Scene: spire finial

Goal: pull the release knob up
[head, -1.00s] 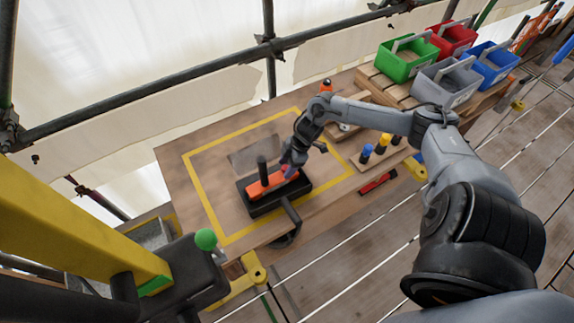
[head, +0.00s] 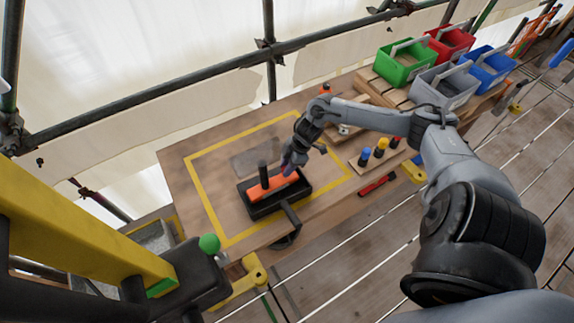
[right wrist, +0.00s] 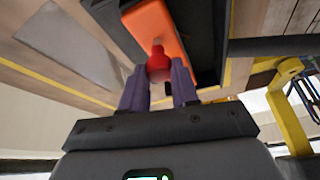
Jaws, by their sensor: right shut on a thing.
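A red knob (right wrist: 158,66) on a short pale stem stands at the end of an orange bar (right wrist: 153,28) in the right wrist view. My right gripper (right wrist: 159,84) has its purple fingers closed on either side of the knob. In the head view the right gripper (head: 290,165) is at the right end of the orange bar (head: 270,186), and the knob is hidden there. The bar lies in a black housing (head: 268,208) with an upright black post (head: 263,172) and a handle toward the front. My left gripper is out of view.
The housing sits on a wooden table (head: 182,165) inside a yellow outline. A rack with blue, yellow and red-topped pegs (head: 380,149) is to the right. Coloured bins (head: 405,62) stand at the back right. A green ball (head: 209,243) on a dark box is at front left.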

